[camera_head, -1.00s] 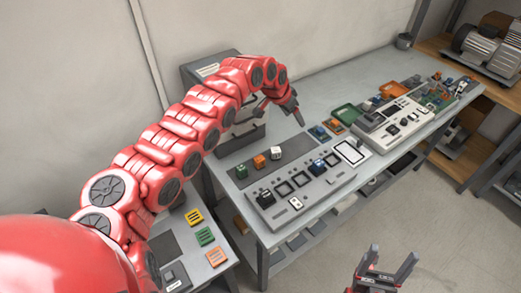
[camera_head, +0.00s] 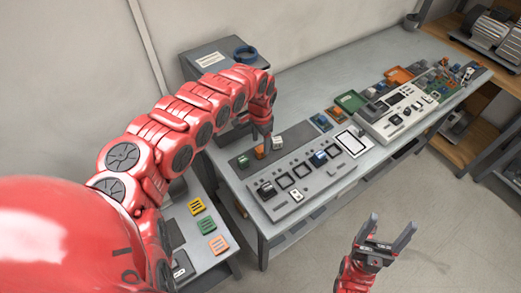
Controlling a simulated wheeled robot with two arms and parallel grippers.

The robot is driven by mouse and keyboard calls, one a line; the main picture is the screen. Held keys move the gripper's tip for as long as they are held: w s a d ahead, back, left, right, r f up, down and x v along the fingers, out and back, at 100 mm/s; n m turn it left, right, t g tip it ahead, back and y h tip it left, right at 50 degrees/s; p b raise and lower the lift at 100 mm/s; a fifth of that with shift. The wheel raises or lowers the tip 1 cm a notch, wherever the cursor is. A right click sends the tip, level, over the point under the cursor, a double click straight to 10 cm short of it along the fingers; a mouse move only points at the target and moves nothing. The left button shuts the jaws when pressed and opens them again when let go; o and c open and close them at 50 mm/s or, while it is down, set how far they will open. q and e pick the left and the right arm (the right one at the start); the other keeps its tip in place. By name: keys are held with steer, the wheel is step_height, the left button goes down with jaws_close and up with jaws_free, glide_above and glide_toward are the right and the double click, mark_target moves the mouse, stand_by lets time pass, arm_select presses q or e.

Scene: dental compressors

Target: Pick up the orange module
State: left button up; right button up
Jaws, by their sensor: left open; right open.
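The orange module (camera_head: 259,153), a small cube, sits on a dark mat (camera_head: 298,134) on the long grey table. A green module (camera_head: 243,161) is to its left and a white module (camera_head: 277,143) to its right. My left gripper (camera_head: 263,141) is open and points down just above the orange module. Its fingers partly cover the cube's top, and I cannot tell whether they touch it. My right gripper (camera_head: 389,234) is open and empty, over the floor in front of the table.
A second panel, a green tray (camera_head: 350,101) and an orange tray (camera_head: 399,75) are farther right. Yellow, green and orange blocks lie on the lower left table.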

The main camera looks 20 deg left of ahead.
mark_target(260, 149)
arm_select(q)
steer(key=shift+f, duration=0.25)
step_height(260, 149, down, 4)
steer(key=shift+w+a+r+p, duration=0.1)
steer(key=shift+w+r+p, duration=0.05)
steer(key=shift+p, duration=0.7)
steer(key=shift+a+f, duration=0.15)
steer(key=shift+f, duration=0.5)
jaws_close()
